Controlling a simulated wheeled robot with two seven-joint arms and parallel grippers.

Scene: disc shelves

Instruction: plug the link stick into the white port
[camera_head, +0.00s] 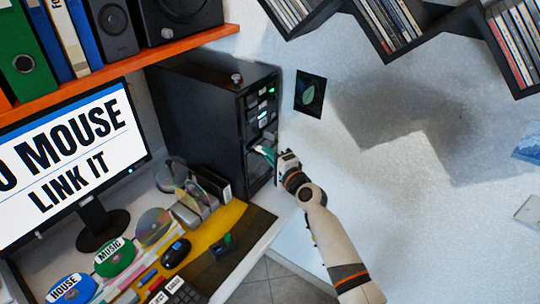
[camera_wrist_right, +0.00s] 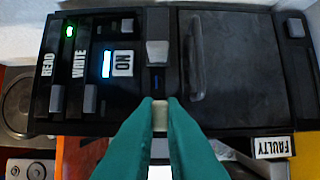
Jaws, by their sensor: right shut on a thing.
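My right gripper (camera_head: 264,155) reaches in from the lower right to the front of the black computer tower (camera_head: 205,110). In the right wrist view its teal fingers (camera_wrist_right: 160,105) are shut on a small pale piece, which looks like the link stick (camera_wrist_right: 159,117). The stick's far end lies close below a small dark slot with a blue mark (camera_wrist_right: 157,83) on the tower front; I cannot tell whether they touch. A pale grey block (camera_wrist_right: 157,52) sits above that slot. I cannot make out for sure which opening is the white port. My left gripper is not in view.
The monitor (camera_head: 70,150), discs (camera_head: 115,255), mouse (camera_head: 175,252) and disc holders stand left on the desk. An orange shelf (camera_head: 140,55) hangs above.

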